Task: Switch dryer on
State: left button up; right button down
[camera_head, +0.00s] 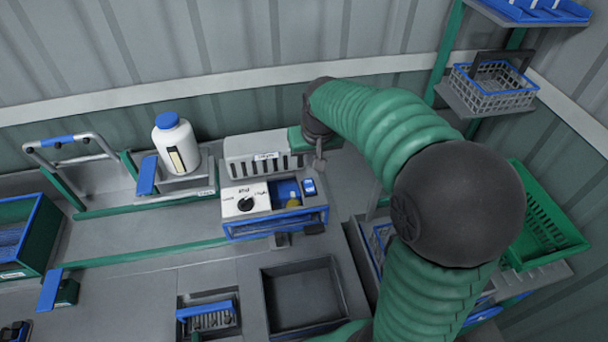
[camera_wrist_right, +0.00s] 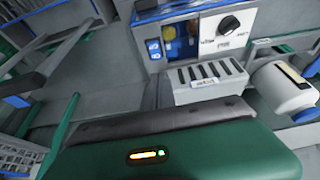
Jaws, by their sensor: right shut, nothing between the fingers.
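The dryer is a grey box (camera_head: 236,153) with a slotted vent and a white panel bearing a black knob (camera_head: 245,204). A blue rocker switch (camera_head: 309,186) sits at the right of its front panel. In the wrist view the switch (camera_wrist_right: 153,48), the knob (camera_wrist_right: 229,25) and the slotted vent (camera_wrist_right: 205,82) show upside down. My right gripper (camera_head: 319,166) is shut and empty, pointing down just above and behind the switch; whether it touches is unclear. Its fingertips are not clear in the wrist view. My left gripper is not in view.
A white bottle with a blue cap (camera_head: 176,146) stands left of the dryer. An empty dark tray (camera_head: 303,296) is set in the bench in front. A green crate (camera_head: 545,220) and a wire basket (camera_head: 493,86) are at the right. The bench left of the dryer is mostly clear.

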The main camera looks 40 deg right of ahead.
jog(key=d, duration=0.1)
jog(key=p, duration=0.2)
send_near(306, 182)
jog(key=x, duration=0.6)
jog(key=shift+d+r, duration=0.1)
jog(key=shift+d, duration=0.25)
jog(key=shift+w+a+f, duration=0.1)
jog(key=shift+f, duration=0.35)
jog(key=shift+a, duration=0.15)
